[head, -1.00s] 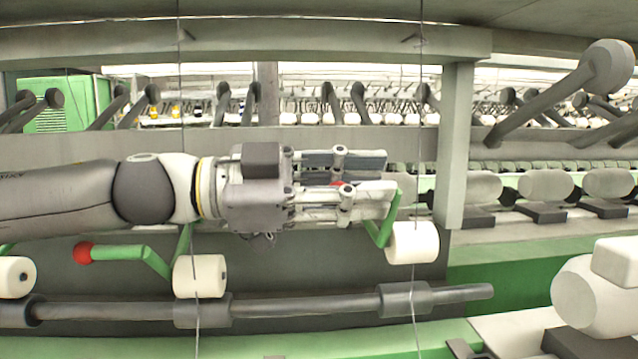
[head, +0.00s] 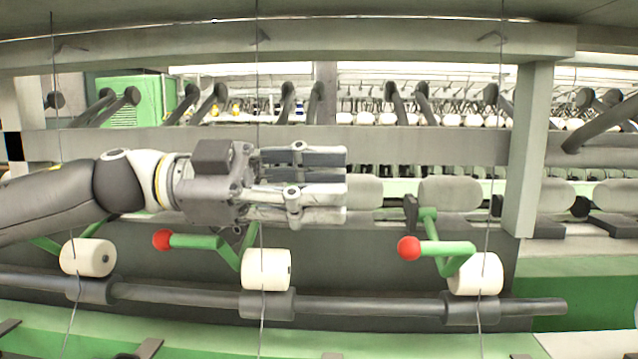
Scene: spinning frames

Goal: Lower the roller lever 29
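The right green lever (head: 445,248) has a red ball (head: 409,248) at its left end and a white roller (head: 475,273) at its right. This roller rests on, or just above, a dark sleeve (head: 470,308) of the long shaft. The middle lever (head: 195,241), with its own red ball (head: 162,240) and roller (head: 267,270), sits at a similar height. No number shows on any lever. My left gripper (head: 346,185) is up and left of the right red ball, pointing right, its fingers apart and empty. My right gripper is not in view.
A third roller (head: 88,257) sits at the left, its lever partly behind my arm. The grey shaft (head: 370,309) runs along below the rollers. A grey-green post (head: 525,150) stands at the right. Thin threads hang in front.

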